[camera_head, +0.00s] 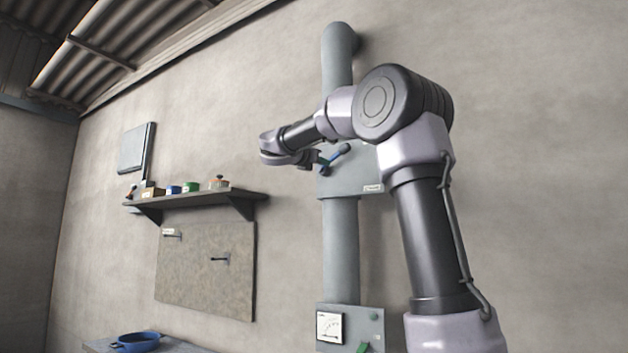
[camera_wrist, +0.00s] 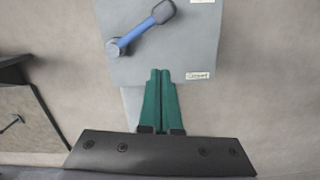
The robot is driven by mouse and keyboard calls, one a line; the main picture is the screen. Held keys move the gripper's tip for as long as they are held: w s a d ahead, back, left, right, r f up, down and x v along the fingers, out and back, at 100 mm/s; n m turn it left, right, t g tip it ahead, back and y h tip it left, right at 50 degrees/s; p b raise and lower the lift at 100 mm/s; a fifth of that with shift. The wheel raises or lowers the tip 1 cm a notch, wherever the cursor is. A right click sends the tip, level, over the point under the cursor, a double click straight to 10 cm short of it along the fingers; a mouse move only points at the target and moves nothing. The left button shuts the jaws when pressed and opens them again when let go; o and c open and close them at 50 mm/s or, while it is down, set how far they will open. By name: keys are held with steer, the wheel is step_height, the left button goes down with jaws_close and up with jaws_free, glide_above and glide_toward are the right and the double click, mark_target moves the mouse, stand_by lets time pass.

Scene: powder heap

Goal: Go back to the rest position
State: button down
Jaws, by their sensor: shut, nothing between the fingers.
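My gripper (camera_wrist: 160,74) shows in the wrist view with its two green fingers side by side, shut and empty. In the head view my arm is raised and bent, and only a small part of the gripper shows near the grey wall box. A lever with a blue shaft and dark knob (camera_wrist: 148,28) is on the grey box (camera_wrist: 200,50), tilted up to the right. The fingertips appear below it in the wrist view, apart from it. The lever also shows in the head view (camera_head: 336,157), close to my gripper.
A grey vertical duct (camera_head: 341,250) runs along the wall, with a lower box bearing a gauge (camera_head: 330,326). A shelf (camera_head: 195,198) with small jars and a pegboard (camera_head: 205,270) are to the left. A blue pan (camera_head: 137,342) sits on a bench below.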

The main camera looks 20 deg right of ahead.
steer(key=s+d+f+m+g+y, duration=0.1)
steer(key=s+f+m+g+y, duration=0.1)
steer(key=s+f+m+y, duration=0.5)
steer(key=s+d+f+m+g+y, duration=0.1)
steer(key=s+d+f+m, duration=0.3)
steer(key=f, duration=0.8)
steer(key=s+a+f+m+g+y, duration=0.1)
steer(key=s+a+f+m+y, duration=0.8)
steer(key=s+a+f+m, duration=0.7)
steer(key=s+f+m, duration=0.1)
steer(key=s+f, duration=0.1)
steer(key=s, duration=0.2)
steer(key=shift+s+a+f, duration=0.15)
steer(key=shift+a, duration=0.15)
